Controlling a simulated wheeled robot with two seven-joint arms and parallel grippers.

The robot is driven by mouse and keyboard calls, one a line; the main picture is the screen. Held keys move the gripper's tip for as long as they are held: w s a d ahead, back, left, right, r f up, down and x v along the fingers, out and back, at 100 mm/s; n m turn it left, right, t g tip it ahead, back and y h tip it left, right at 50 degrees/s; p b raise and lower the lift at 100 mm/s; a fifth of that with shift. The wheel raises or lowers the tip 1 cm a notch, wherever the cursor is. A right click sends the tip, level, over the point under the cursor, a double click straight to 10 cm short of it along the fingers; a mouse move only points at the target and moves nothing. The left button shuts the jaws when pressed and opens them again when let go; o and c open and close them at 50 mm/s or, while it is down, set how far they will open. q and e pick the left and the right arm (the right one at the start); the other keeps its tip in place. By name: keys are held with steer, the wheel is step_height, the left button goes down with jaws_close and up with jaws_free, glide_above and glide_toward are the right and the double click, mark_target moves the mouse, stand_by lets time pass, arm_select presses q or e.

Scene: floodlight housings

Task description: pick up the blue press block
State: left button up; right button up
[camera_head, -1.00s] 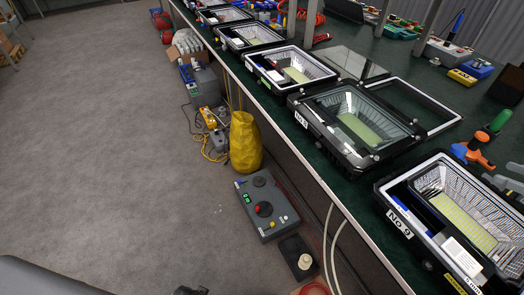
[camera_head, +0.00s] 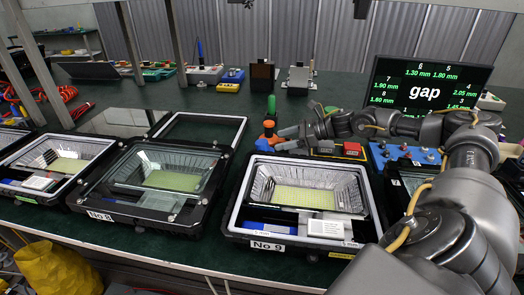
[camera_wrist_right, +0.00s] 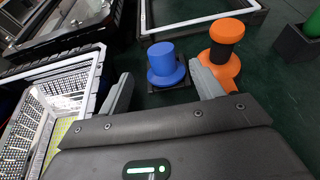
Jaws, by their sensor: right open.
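The blue press block (camera_wrist_right: 163,66), a round cylinder on a wider base, stands upright on the dark green bench in the right wrist view. In the head view only a small part of it (camera_head: 262,145) shows, beside an orange-topped tool. My right gripper (camera_wrist_right: 160,80) is open and empty. Its two fingers are spread on either side of the block's near side in the wrist view, with the block lying ahead between the tips. In the head view the right gripper (camera_head: 283,139) reaches in from the right. My left gripper is out of view.
An orange block with a black middle (camera_wrist_right: 226,50) stands close to the right finger. The No 9 floodlight housing (camera_head: 235,215) is just in front, and the No 8 housing (camera_head: 100,213) is to its left. A green-topped piece (camera_head: 271,104) stands behind. A gap display (camera_head: 428,84) is at right.

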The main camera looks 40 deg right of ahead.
mark_target(259, 146)
steer(key=x, duration=0.4)
steer(key=shift+w+a+f, duration=0.1)
steer(key=shift+w, duration=0.1)
steer(key=shift+w+a+f+p, duration=0.15)
steer(key=shift+w+a+p, duration=0.2)
steer(key=shift+p, duration=0.05)
steer(key=x, duration=0.4)
steer(key=shift+w+d+f+p, duration=0.1)
steer(key=shift+d+f+p, duration=0.05)
steer(key=shift+f+p, duration=0.2)
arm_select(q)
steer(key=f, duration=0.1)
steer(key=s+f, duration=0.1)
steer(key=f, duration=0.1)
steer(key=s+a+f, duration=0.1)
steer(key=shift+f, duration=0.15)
arm_select(e)
steer(key=shift+r, duration=0.1)
steer(key=c, duration=1.2)
